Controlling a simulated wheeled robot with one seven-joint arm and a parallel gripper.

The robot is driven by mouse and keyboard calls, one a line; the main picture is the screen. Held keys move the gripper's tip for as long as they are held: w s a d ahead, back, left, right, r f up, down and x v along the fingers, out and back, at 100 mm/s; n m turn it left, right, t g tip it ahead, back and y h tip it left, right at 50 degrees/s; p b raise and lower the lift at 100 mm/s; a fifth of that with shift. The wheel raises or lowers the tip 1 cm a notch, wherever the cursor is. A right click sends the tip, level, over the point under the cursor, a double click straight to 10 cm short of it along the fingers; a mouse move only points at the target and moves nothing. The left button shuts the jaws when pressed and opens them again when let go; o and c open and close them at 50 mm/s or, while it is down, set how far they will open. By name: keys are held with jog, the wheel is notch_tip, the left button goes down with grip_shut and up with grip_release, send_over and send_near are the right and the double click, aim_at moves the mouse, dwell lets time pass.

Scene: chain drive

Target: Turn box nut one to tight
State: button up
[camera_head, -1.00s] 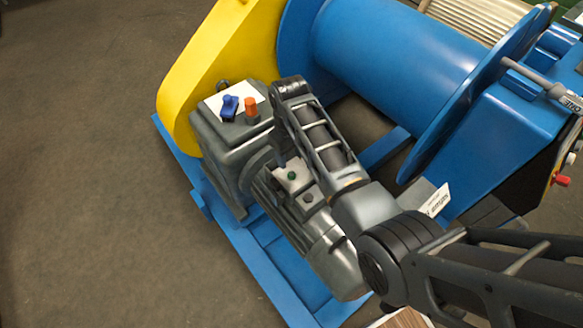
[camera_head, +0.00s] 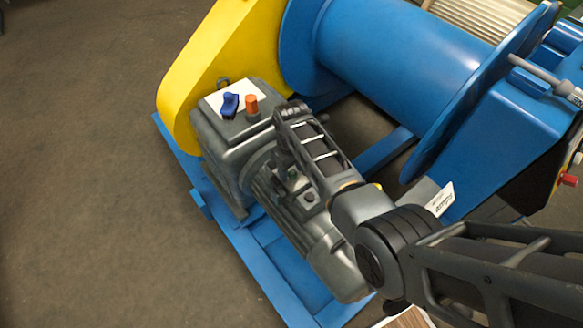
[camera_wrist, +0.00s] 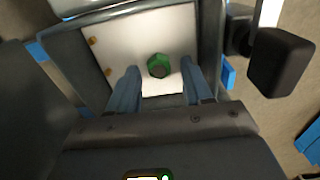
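In the wrist view a green hex nut with a dark centre (camera_wrist: 158,66) sits on the white top plate (camera_wrist: 185,30) of the motor's box. I take it as box nut one. My gripper (camera_wrist: 160,78) is open, with one bluish finger to the left and one to the right of the nut. Gaps show between each finger and the nut, and nothing is held. In the head view my arm covers the nut and most of the box, above the grey motor (camera_head: 325,250).
Two brass screws (camera_wrist: 100,56) sit at the plate's left edge. A blue drum (camera_head: 400,60) and yellow guard (camera_head: 220,55) rise behind.

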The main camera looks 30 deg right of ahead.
grip_shut()
